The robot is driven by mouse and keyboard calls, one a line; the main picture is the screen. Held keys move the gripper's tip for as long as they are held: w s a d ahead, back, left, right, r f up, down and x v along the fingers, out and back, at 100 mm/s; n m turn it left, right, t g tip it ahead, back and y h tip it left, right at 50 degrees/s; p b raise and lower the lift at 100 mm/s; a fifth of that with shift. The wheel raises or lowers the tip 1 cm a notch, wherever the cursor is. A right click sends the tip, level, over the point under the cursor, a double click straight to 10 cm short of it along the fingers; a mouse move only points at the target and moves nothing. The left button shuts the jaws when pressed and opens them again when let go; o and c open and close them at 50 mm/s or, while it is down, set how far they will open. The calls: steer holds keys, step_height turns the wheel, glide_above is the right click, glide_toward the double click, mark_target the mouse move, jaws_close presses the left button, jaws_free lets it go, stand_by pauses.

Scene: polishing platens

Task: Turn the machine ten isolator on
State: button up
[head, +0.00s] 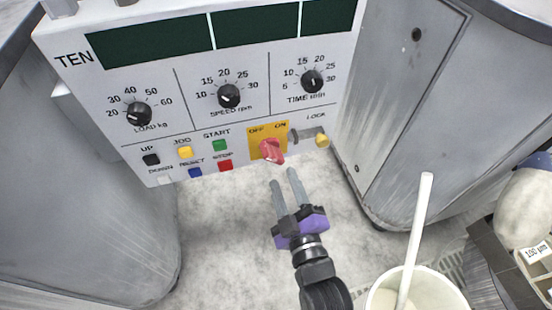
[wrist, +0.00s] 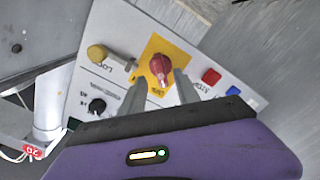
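The machine marked TEN has a white panel (head: 75,100). Its isolator is a red knob (head: 271,150) on a yellow plate (head: 256,135) lettered OFF at left and ON at right. The knob's upper end leans up and left, towards OFF; its exact pointer is too small to be sure of. My gripper (head: 284,177) is open and empty, just below and in front of the knob in the head view. In the wrist view the red knob (wrist: 161,68) shows between the two fingertips (wrist: 160,76), seemingly just beyond them. I cannot tell whether they touch it.
A yellow-ended lock (head: 322,140) sticks out right of the isolator. Red (head: 225,166), green (head: 220,145) and other push buttons sit to its left, with three black dials above. A white container (head: 445,292) with a stick stands at lower right. Grey cabinets flank the panel.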

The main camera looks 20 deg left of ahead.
mark_target(277, 163)
steer(key=shift+b+x, duration=0.9)
steer(key=shift+x, duration=3)
steer(key=shift+c, duration=0.5)
jaws_close()
